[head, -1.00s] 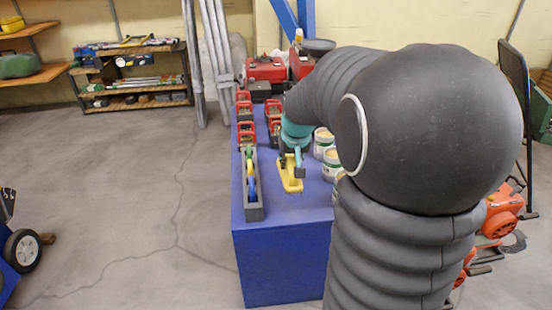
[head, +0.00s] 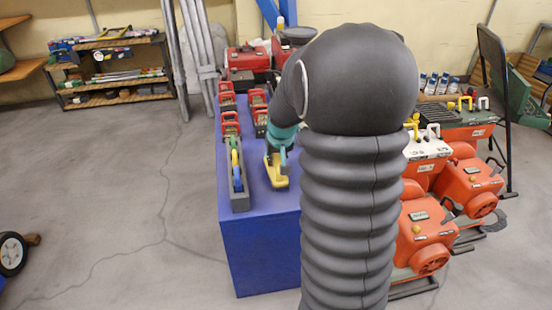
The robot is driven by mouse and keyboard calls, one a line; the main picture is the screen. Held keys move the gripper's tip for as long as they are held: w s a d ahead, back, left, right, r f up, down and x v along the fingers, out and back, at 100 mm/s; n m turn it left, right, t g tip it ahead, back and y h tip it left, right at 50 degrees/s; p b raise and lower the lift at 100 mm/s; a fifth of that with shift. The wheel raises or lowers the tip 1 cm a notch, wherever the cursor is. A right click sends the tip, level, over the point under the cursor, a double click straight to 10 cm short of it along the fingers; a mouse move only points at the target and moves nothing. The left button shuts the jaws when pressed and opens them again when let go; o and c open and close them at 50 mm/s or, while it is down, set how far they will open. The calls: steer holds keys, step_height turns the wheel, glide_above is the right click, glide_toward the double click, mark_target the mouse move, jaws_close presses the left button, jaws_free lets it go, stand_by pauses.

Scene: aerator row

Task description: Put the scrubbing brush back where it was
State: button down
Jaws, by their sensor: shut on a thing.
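The yellow scrubbing brush (head: 277,179) is low over the blue bench top, near its front and right of a grey tray. Whether it touches the bench I cannot tell. My gripper (head: 279,158), under a teal wrist, points down and is shut on the brush; its fingers are small and partly hidden. My dark arm hides the right part of the bench.
The blue bench (head: 262,245) carries a grey tray (head: 240,203) with coloured rings and several red-handled items (head: 228,100) to the left. Orange machines (head: 468,182) stand close on the right.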

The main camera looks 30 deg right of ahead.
steer(key=shift+f, duration=0.1)
steer(key=c, duration=1.4)
jaws_free()
steer(key=shift+f, duration=0.1)
steer(key=o, duration=0.4)
steer(key=shift+o, duration=0.2)
